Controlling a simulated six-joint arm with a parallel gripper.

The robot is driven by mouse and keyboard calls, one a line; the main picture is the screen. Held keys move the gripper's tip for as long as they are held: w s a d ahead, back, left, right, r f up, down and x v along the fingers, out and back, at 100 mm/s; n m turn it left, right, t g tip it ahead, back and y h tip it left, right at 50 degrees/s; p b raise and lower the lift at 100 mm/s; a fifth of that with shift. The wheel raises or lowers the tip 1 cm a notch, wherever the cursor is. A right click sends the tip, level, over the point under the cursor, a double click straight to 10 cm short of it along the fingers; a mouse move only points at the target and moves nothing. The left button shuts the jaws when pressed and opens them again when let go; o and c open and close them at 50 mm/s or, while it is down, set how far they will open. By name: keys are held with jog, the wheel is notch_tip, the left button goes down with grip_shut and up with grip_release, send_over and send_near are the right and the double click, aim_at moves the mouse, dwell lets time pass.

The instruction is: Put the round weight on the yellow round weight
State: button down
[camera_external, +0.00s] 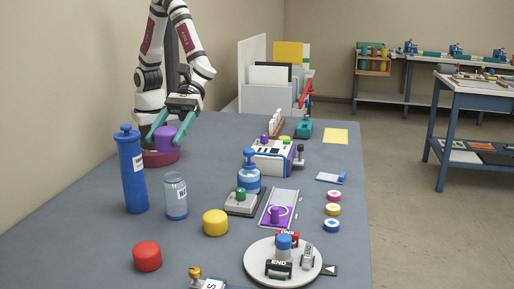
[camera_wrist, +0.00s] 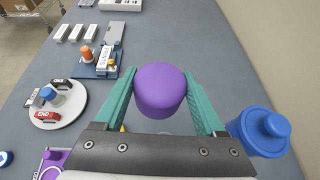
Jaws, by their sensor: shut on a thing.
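My gripper (camera_external: 164,136) is shut on a purple round weight (camera_external: 166,140), near my arm's base at the far left of the table. In the wrist view the purple weight (camera_wrist: 160,90) sits between the two teal fingers. The yellow round weight (camera_external: 215,222) stands on the table, toward the front and right of my gripper, with a bare top. In the wrist view it is mostly hidden; only a small yellow sliver shows beside the left finger. A red round weight (camera_external: 147,256) stands farther forward on the table.

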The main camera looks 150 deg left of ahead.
jog(key=shift+w+d+f, duration=0.2)
jog(key=shift+d+f, duration=0.05)
jog(key=shift+d, duration=0.4)
jog(key=shift+w+d+f, duration=0.15)
jog(key=shift+d+f, duration=0.05)
jog(key=shift+d, duration=0.4)
notch_tip(320, 180, down, 4)
send_over(215, 214)
jog(key=f, duration=0.6)
jog(key=shift+d+f, duration=0.25)
jog(key=shift+f, duration=0.15)
jog(key=shift+a+f, duration=0.2)
jog(key=shift+f, duration=1.95)
